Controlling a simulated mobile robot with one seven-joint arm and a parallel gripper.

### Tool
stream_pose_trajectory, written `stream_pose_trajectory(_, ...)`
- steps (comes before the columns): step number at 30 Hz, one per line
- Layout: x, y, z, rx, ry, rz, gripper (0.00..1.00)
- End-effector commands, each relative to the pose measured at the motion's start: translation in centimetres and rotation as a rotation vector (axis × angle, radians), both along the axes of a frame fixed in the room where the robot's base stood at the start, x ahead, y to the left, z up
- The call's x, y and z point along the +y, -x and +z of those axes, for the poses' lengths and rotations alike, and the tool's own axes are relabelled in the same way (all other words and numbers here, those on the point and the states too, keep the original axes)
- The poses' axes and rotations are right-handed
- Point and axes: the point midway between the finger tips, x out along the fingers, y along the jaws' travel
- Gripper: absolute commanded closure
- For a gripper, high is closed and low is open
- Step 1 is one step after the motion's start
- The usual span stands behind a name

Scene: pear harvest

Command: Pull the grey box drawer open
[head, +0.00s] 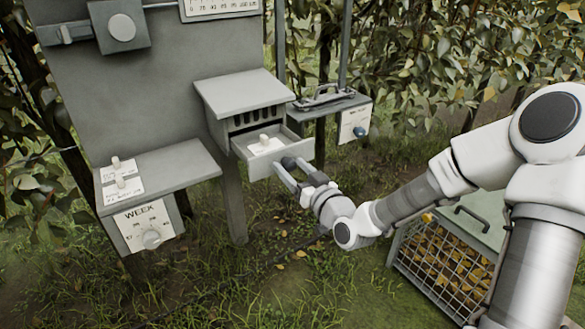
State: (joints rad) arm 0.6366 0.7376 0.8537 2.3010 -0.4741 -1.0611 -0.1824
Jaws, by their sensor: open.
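The grey box (246,95) is fixed to the grey panel, with a sloped lid and a row of dark slots under it. Its drawer (298,152) stands out from the box, pulled partly open. Inside the drawer lie a white card and a small pale knob-like piece (264,140). My gripper (284,169) is open, with its fingers at the drawer's front face, near its lower right. I cannot tell whether the fingers touch the drawer; any handle is hidden behind them.
A shelf with a WEEK dial (151,236) stands at the left. A grey box with a blue knob (360,132) and a metal handle on top is to the right. A wire-sided crate (484,222) of yellow leaves or fruit stands under my arm. Grass is open below the drawer.

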Motion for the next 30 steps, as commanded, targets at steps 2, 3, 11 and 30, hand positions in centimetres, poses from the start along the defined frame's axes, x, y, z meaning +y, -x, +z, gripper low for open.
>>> stream_pose_trajectory(2, 0.0, 0.0, 0.0, 0.0, 0.0, 0.0, 0.31)
stream_pose_trajectory(3, -0.1, 0.1, 0.0, 0.0, 0.0, 0.0, 0.31)
stream_pose_trajectory(11, -1.8, 2.9, 0.1, 0.002, 0.002, -0.001, 0.31)
stream_pose_trajectory(30, -5.6, 7.8, 1.0, -0.003, -0.009, -0.002, 0.31)
